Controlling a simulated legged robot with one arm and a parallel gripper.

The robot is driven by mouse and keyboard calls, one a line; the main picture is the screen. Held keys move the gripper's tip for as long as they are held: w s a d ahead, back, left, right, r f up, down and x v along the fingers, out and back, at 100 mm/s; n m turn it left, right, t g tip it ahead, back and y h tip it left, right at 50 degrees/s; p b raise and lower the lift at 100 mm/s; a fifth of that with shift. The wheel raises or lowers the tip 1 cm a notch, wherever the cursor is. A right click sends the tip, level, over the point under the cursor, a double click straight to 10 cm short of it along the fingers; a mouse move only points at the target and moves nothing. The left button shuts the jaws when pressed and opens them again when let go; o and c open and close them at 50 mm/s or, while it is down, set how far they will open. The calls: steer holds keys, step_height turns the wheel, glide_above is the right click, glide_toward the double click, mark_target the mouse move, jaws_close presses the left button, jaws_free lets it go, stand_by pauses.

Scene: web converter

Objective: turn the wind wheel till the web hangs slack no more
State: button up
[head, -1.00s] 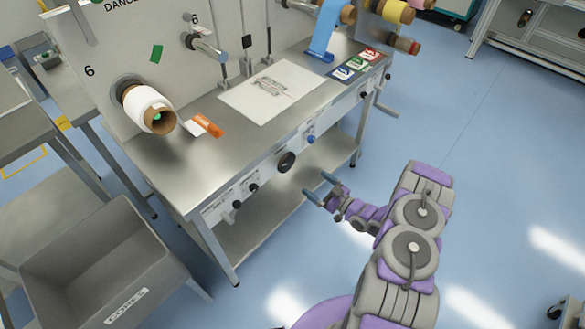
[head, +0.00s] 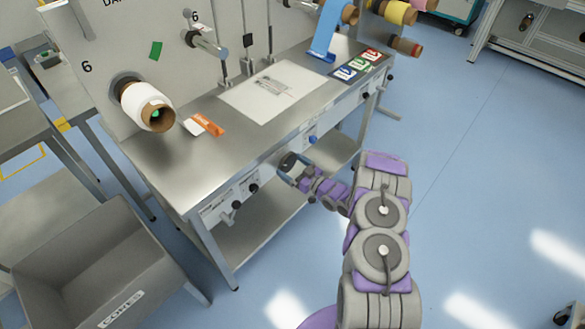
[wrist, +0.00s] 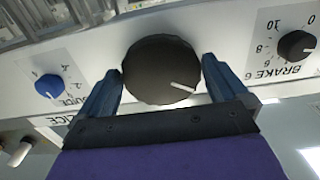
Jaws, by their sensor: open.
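The large black knob (wrist: 160,70) with a white pointer line fills the middle of the wrist view. It sits on the front panel of the steel bench, and its edge also shows in the head view (head: 289,160). My gripper (wrist: 160,84) is open, with one blue finger on each side of the knob; I cannot tell whether they touch it. In the head view my gripper (head: 287,168) is at the bench front and partly covers the knob. A white roll (head: 140,102) on a brown core is on the upright panel at left. A blue web strip (head: 326,32) hangs at the top.
A smaller black BRAKE knob (wrist: 296,46) is to the right and a small blue knob (wrist: 48,86) to the left in the wrist view. A grey CORES bin (head: 95,260) stands at lower left.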

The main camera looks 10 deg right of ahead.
steer(key=c, duration=0.7)
steer(key=shift+m+p, duration=0.3)
steer(key=shift+m, duration=0.1)
steer(key=m+p, duration=0.1)
steer(key=m, duration=0.1)
steer(key=shift+r+m+p, duration=0.15)
steer(key=shift+m+p, duration=0.25)
steer(key=m+p, duration=0.1)
steer(key=m, duration=0.2)
steer(key=shift+s+m, duration=0.1)
steer(key=shift+m, duration=0.2)
steer(key=m+p, duration=0.1)
steer(key=m, duration=0.5)
steer(key=shift+a, duration=0.15)
steer(key=m, duration=0.6)
steer(key=shift+s+m, duration=0.1)
steer(key=shift+m, duration=0.4)
